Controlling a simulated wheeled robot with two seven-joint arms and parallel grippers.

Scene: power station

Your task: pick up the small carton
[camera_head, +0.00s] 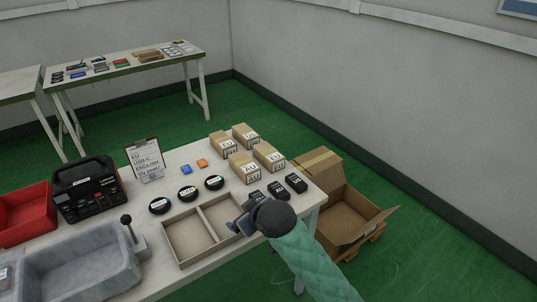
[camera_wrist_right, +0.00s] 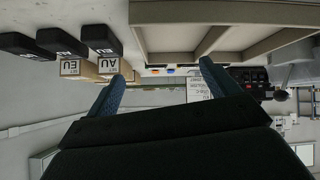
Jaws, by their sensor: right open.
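Several small brown cartons with white labels stand in two rows at the back right of the table in the head view: one at the back left (camera_head: 222,144), one marked US (camera_head: 245,136), one marked AU (camera_head: 243,169) and one marked EU (camera_head: 269,157). In the right wrist view, which is upside down, the AU carton (camera_wrist_right: 108,67) and an EU carton (camera_wrist_right: 71,69) show beyond the left finger. My right gripper (camera_head: 238,227) is above the right end of the divided tray, in front of the cartons and apart from them. Its fingers (camera_wrist_right: 162,72) are spread and empty. My left gripper is out of view.
The divided tray (camera_head: 171,246) looks empty. Black blocks (camera_head: 296,183) stand right of my gripper, and round black pucks (camera_head: 187,193) lie behind the tray. A sign (camera_head: 146,160), black case (camera_head: 88,186) and grey basin (camera_head: 75,270) are left. An open cardboard box (camera_head: 345,212) is beyond the table's right edge.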

